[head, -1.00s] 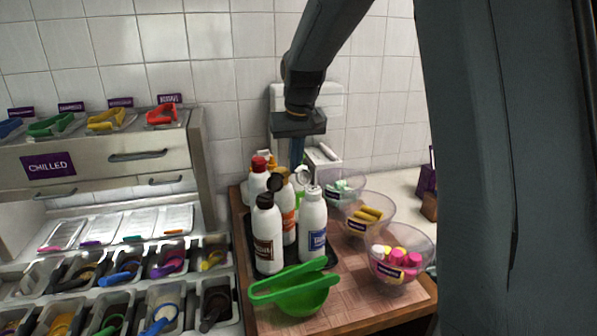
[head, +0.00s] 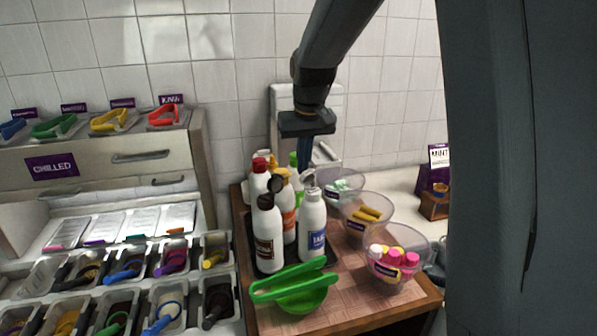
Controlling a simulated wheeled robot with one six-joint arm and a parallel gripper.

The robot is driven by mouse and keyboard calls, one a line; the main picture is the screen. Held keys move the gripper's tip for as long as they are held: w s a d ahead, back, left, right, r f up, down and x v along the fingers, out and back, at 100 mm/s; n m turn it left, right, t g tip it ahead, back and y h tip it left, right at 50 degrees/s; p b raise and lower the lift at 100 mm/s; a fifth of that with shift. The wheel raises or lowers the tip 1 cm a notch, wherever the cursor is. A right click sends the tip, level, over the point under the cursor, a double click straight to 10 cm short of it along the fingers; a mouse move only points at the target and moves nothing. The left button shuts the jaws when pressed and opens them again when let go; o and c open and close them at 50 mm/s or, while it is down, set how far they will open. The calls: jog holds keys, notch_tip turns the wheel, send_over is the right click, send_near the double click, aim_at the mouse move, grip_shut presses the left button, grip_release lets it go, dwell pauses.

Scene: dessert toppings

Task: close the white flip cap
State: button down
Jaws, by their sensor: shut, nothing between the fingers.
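The white bottle with a blue label (head: 312,228) stands at the right of the bottle group. Its white flip cap (head: 309,182) is at its top; the lid looks raised, but it is small and partly hidden by my fingers. My gripper (head: 304,163) is shut and empty, pointing down, with its fingertips at or just above the lid. I cannot tell whether they touch it.
A white bottle with a brown label (head: 267,238) and a dark cap stands to the left; other bottles crowd behind. Clear bowls (head: 401,262) stand to the right.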

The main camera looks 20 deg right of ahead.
jog(key=shift+s+d+f+p, duration=0.1)
jog(key=shift+s+d+p, duration=0.25)
jog(key=shift+s, duration=0.6)
jog(key=shift+s+d+f+p, duration=0.1)
jog(key=shift+s+d, duration=0.35)
jog(key=shift+s, duration=0.5)
jog(key=p+v, duration=0.2)
jog(key=v, duration=0.1)
jog(key=shift+w+r, duration=0.35)
jog(key=shift+w+p+v, duration=0.25)
jog(key=shift+v, duration=0.8)
jog(key=shift+w+p+v, duration=0.25)
jog(key=shift+v, duration=0.85)
jog(key=shift+r, duration=0.1)
